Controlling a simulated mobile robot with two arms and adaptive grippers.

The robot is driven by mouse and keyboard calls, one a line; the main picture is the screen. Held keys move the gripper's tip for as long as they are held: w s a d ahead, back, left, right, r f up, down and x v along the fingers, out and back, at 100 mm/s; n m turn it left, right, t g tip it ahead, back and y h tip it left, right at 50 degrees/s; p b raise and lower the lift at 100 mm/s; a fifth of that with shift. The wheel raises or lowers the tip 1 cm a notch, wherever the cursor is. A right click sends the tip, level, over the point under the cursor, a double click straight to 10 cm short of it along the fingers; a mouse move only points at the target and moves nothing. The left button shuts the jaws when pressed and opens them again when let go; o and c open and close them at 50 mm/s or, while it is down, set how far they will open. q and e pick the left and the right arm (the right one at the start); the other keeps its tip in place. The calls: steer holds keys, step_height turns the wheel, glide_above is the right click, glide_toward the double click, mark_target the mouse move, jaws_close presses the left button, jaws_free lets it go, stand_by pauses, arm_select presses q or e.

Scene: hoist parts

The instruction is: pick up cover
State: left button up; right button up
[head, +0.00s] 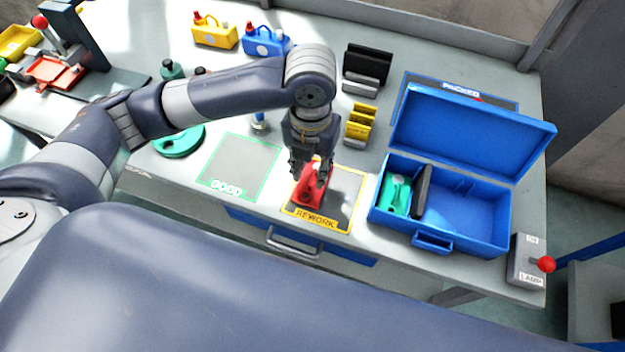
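A red part (308,193), possibly the cover, stands on the yellow-edged REWORK mat (345,188) near the front of the bench. My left gripper (309,170) points down right over the top of this red part, with its fingers close to or around it. The fingers hide some of the red part's top. I cannot tell whether they are open or closed on it. My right gripper is not in view.
A blue open case (470,217) holds a green part (397,196) and a dark plate (422,190), right of the mat. The green-edged GOOD mat (240,163) is empty. Yellow blocks (361,124) and a dark rack (366,66) stand behind. A lamp switch box (527,260) sits front right.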

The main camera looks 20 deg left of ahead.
arm_select(q)
steer(key=shift+f, duration=1.45)
jaws_close()
steer(key=shift+w+r, duration=0.1)
steer(key=shift+r, duration=0.05)
